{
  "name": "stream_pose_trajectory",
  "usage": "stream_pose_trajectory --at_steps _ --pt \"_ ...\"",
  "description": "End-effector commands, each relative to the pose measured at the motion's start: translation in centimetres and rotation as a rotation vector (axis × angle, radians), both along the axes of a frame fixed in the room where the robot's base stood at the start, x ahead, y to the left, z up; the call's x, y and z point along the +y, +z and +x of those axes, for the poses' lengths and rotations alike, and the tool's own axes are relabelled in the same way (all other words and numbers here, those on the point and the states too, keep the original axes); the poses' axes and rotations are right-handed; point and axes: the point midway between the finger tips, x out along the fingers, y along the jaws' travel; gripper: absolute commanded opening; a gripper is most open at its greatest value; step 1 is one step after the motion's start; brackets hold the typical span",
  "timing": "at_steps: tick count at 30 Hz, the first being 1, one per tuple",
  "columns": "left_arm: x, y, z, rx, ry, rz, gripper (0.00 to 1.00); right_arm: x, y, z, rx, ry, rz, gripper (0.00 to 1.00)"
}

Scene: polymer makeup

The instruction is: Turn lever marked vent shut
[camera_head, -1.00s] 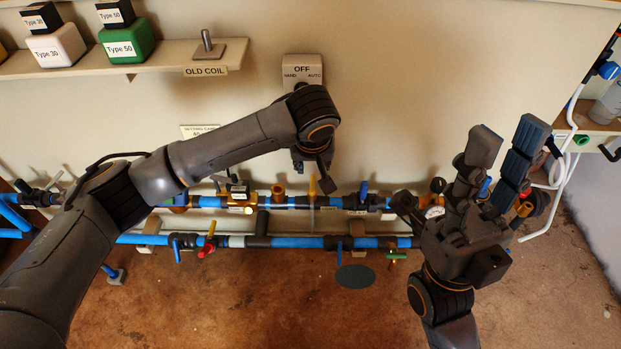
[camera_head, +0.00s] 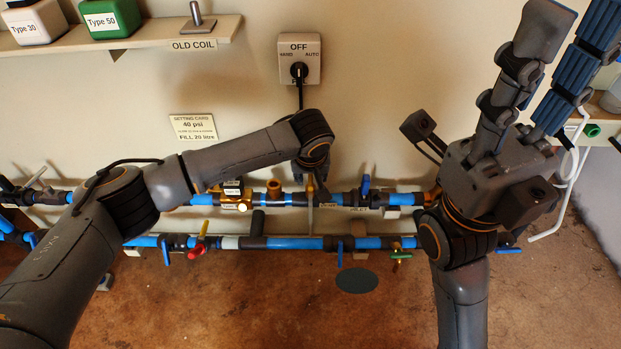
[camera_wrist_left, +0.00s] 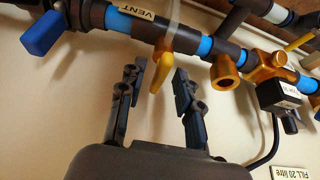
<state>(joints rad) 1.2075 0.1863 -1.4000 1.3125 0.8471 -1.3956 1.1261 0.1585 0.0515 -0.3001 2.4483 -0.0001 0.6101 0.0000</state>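The vent lever (camera_wrist_left: 160,72) is a yellow handle on the upper pipe, beside a label reading VENT (camera_wrist_left: 135,13). In the left wrist view it stands out from the pipe between the two dark fingers of my left gripper (camera_wrist_left: 159,74). The fingers are apart, one on each side, with a visible gap to the lever. In the head view my left gripper (camera_head: 313,180) is at the upper pipe (camera_head: 340,199) and largely hides the lever. My right gripper (camera_head: 567,55) is raised at the right with its fingers spread, and looks empty.
A blue handle (camera_wrist_left: 47,33) and a brass fitting (camera_wrist_left: 225,72) flank the lever on the pipe. A lower pipe (camera_head: 290,243) with a red handle (camera_head: 197,252) runs in front. A switch box (camera_head: 300,55) marked OFF is on the wall above. Floor in front is open.

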Motion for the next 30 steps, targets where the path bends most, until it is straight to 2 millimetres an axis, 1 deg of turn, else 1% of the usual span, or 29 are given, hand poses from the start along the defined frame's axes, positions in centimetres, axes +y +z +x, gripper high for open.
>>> stream_pose_trajectory --at_steps 3,4,5,6,9,15,21,24,30 --pt "0.0 0.1 0.0 0.000 0.000 0.000 0.34 0.0 0.0 0.0 0.000 0.000 0.000 0.37" --pt "0.0 0.1 0.0 0.000 0.000 0.000 0.32 0.0 0.0 0.0 0.000 0.000 0.000 0.37" --pt "0.0 0.1 0.0 0.000 0.000 0.000 0.26 0.0 0.0 0.0 0.000 0.000 0.000 0.37" --pt "0.0 0.1 0.0 0.000 0.000 0.000 0.18 0.0 0.0 0.0 0.000 0.000 0.000 0.37" --pt "0.0 0.0 0.0 0.000 0.000 0.000 0.00 0.0 0.0 0.0 0.000 0.000 0.000 0.37" --pt "0.0 0.1 0.0 0.001 0.000 0.000 0.00 0.0 0.1 0.0 -0.001 0.000 0.000 0.37" --pt "0.0 0.2 -0.1 0.003 -0.007 0.000 0.00 0.0 0.6 -0.1 -0.001 0.001 0.003 0.37" --pt "0.0 0.4 -0.1 0.003 -0.017 -0.001 0.00 -0.1 -0.4 0.6 0.049 0.001 0.001 0.37" --pt "0.0 0.6 -0.2 0.006 -0.050 -0.001 0.00 -0.3 -1.1 1.0 0.121 0.005 0.007 0.37"
